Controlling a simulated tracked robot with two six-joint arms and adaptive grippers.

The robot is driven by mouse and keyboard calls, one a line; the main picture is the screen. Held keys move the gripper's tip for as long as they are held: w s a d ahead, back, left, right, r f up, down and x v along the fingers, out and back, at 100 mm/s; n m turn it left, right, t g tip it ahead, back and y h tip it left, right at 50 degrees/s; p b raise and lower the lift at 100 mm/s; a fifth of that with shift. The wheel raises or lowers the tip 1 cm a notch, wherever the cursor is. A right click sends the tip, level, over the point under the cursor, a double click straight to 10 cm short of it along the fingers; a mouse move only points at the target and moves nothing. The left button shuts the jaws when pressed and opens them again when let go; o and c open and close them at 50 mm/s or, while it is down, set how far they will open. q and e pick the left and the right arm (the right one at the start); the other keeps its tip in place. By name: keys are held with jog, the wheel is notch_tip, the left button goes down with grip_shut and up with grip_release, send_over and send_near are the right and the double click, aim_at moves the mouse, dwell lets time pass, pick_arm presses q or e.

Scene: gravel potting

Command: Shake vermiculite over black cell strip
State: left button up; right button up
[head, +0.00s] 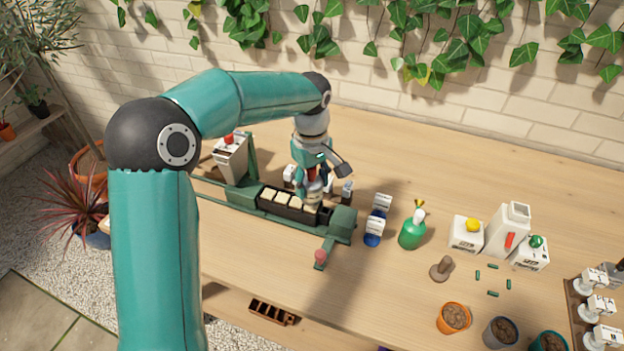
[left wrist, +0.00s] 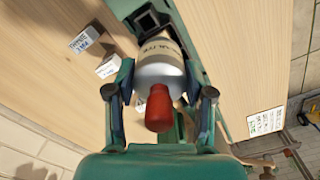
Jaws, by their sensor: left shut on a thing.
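The black cell strip (head: 283,211) lies in a long green frame on the bench, and several of its cells show cream tops. My left gripper (head: 316,190) points down over the strip's right part. In the left wrist view, my left gripper (left wrist: 160,100) is shut around a white labelled bottle (left wrist: 160,68) with a red end piece (left wrist: 159,108) toward the camera. No falling grains are visible. My right gripper is not in view.
The green frame (head: 339,234) has a red-knobbed lever (head: 320,257) at its front. A white hopper (head: 230,158) stands at its left. A green bottle (head: 412,232), white containers (head: 507,230) and pots (head: 454,317) stand to the right.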

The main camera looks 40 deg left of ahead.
pick_arm(q)
jog(key=shift+d, duration=0.5)
jog(key=shift+s+a, duration=0.2)
jog(key=shift+a, duration=0.85)
jog(key=shift+w+d, duration=0.25)
jog(key=shift+d, duration=0.8)
jog(key=shift+s+a, duration=0.25)
jog(key=shift+a, duration=0.8)
jog(key=shift+w+d, duration=0.25)
jog(key=shift+d, duration=0.9)
jog(key=shift+r+p, duration=0.1)
jog(key=shift+p, duration=0.2)
